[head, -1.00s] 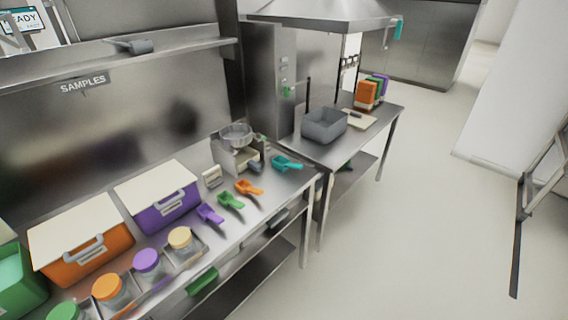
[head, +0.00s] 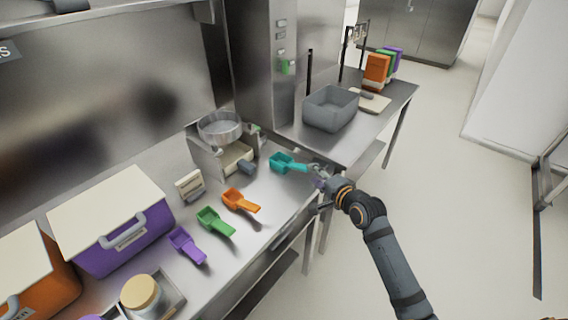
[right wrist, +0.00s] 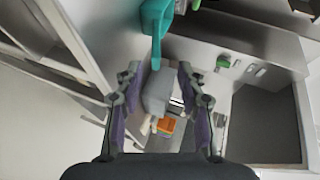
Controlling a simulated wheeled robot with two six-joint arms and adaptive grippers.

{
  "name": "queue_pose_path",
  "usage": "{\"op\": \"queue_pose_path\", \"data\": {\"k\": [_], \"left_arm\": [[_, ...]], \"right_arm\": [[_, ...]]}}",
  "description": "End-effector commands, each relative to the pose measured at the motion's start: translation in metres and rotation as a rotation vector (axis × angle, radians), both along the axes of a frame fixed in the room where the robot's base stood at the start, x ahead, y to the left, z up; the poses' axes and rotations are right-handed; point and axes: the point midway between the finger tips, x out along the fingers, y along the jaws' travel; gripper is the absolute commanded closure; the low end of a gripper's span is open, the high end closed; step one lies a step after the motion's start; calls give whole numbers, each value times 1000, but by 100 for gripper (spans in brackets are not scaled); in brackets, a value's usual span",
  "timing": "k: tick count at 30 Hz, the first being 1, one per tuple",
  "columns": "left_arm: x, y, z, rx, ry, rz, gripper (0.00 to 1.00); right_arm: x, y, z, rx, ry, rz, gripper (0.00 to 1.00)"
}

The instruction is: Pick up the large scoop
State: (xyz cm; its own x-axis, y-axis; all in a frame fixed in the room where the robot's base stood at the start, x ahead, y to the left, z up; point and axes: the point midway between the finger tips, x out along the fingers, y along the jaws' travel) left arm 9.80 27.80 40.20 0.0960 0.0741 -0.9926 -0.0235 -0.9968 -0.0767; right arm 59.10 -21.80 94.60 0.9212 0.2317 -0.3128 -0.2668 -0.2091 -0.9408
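A row of scoops lies on the steel counter (head: 262,228): teal (head: 283,162), orange (head: 239,201), green (head: 215,221) and purple (head: 187,244). The teal one lies farthest along, its handle pointing right toward the counter's edge; I cannot tell sizes surely. My right gripper (head: 317,174) is at the counter's edge, just right of the teal handle's end. In the right wrist view my right gripper (right wrist: 157,70) is open, with the teal handle (right wrist: 158,45) pointing in between the fingertips; no contact is clear. My left gripper is out of view.
A scale with a metal bowl (head: 220,126) stands behind the scoops. Purple (head: 112,220) and orange (head: 38,275) bins stand at left. A grey bin (head: 331,108) is on the farther table. Open floor lies right.

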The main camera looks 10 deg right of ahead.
Motion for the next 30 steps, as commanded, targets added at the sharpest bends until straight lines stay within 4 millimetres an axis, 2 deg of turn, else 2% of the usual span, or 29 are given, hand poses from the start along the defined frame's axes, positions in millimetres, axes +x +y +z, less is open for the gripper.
{"op": "queue_pose_path", "data": {"k": [3,5,11,14,18,21,29,30], "left_arm": [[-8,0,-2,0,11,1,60],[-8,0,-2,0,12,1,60],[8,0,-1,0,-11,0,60],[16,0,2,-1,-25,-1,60],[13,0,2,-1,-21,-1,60],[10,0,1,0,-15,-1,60],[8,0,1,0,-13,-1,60],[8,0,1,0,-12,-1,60]], "right_arm": [[21,5,-6,3,-1,-1,61],[28,7,-9,2,0,0,61],[35,9,-13,-2,0,2,61],[46,10,-16,0,-1,0,61],[69,13,-26,1,0,0,61],[79,16,-30,-1,0,1,61],[82,16,-31,-3,-1,1,61],[82,16,-31,-3,-1,1,67]]}}
